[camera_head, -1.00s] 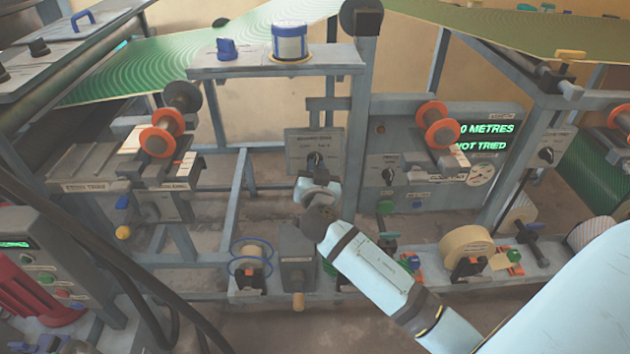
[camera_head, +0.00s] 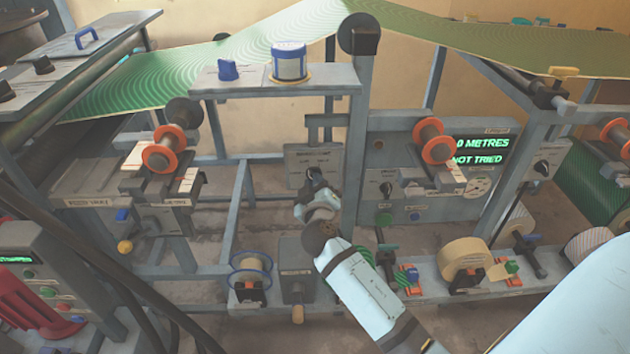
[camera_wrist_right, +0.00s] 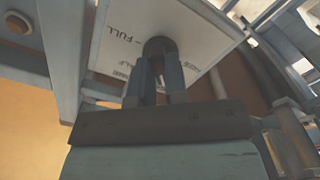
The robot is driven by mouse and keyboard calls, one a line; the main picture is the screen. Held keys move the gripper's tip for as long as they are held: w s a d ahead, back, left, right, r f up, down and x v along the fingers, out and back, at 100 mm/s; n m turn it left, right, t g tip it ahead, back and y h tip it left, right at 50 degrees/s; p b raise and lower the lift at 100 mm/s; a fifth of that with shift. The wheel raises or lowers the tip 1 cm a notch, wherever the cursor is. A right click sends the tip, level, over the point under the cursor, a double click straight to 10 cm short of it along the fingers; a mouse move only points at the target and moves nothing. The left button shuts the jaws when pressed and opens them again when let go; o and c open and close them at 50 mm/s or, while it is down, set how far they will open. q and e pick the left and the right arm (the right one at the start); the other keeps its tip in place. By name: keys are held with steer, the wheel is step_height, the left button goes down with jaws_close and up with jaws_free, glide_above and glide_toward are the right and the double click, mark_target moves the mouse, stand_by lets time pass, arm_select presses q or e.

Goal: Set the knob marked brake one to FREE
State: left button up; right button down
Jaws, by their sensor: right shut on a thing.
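A pale square plate (camera_head: 313,162) with a dark knob (camera_head: 314,174) at its middle stands left of the upright post. Its heading is too small to read surely in the head view. In the right wrist view the plate (camera_wrist_right: 105,50) shows the word FULL, with a smaller, partly hidden word below it. My right gripper (camera_head: 316,186) is shut on the dark knob, which shows between the fingers in the right wrist view (camera_wrist_right: 159,48). The fingers hide part of the knob, and I cannot tell which mark it points to. My left gripper is not in view.
The upright post (camera_head: 357,130) stands close right of the plate. A shelf (camera_head: 270,84) with a blue-banded jar (camera_head: 289,62) is above it. A grey box (camera_head: 296,265) and a blue-rimmed spool (camera_head: 250,270) sit on the lower rail. Another dark knob (camera_head: 386,189) is right of the post.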

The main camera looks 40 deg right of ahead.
steer(key=shift+r+n+p, duration=0.1)
steer(key=shift+n+p, duration=2.35)
steer(key=shift+n, duration=2.55)
steer(key=c, duration=1.1)
jaws_free()
steer(key=shift+c, duration=0.2)
steer(key=shift+s, duration=0.15)
